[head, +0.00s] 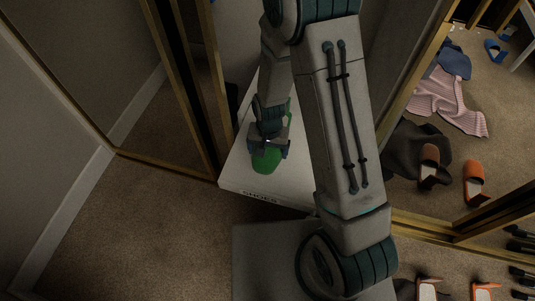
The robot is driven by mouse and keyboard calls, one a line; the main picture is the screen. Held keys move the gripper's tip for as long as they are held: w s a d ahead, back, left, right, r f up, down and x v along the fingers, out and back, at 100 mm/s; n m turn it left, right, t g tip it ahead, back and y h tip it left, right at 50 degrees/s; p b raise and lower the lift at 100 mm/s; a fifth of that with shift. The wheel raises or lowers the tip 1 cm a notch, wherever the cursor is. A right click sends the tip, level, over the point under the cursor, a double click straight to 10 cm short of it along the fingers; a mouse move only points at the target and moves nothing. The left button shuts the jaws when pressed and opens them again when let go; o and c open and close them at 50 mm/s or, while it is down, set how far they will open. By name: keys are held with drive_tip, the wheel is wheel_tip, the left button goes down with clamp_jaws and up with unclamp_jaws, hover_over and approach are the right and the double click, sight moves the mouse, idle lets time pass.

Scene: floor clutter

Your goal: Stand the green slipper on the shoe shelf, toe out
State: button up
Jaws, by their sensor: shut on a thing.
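The green slipper (266,161) is in the head view, over the white shoe shelf (285,196) marked "SHOES". Its rounded end points toward the shelf's front edge. My gripper (268,148) is over the slipper from behind, shut on it, and hides most of its rear part. A thin strip of green also shows beside the gripper's right side. I cannot tell whether the slipper's sole touches the shelf. My arm covers the shelf's right part.
Gold-framed panels stand left and right of the shelf. Through or in the right one, a pink striped cloth (447,104), a dark cloth (412,145) and an orange shoe (475,183) show. More orange shoes (487,291) lie at the bottom right. Carpet at left front is clear.

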wheel_tip(320, 180, down, 2)
drive_tip(key=shift+f+b, duration=0.1)
drive_tip(key=shift+b, duration=0.2)
drive_tip(key=o, duration=0.9)
drive_tip(key=shift+c, duration=0.2)
wheel_tip(320, 180, up, 12)
drive_tip(key=p, duration=0.5)
drive_tip(key=shift+d+f, duration=0.1)
drive_tip(key=shift+d+r, duration=0.15)
drive_tip(key=shift+r, duration=0.4)
drive_tip(key=s+d+r+n, duration=0.1)
drive_tip(key=s+d+r, duration=0.2)
drive_tip(key=r, duration=0.3)
drive_tip(key=s+d+r+n, duration=0.1)
drive_tip(key=s+d+r, duration=0.3)
drive_tip(key=s+r, duration=0.1)
drive_tip(key=s+d+r+t, duration=0.1)
drive_tip(key=s+d+r, duration=0.3)
drive_tip(key=r, duration=0.3)
drive_tip(key=shift+r+n, duration=0.3)
drive_tip(key=shift+n, duration=0.1)
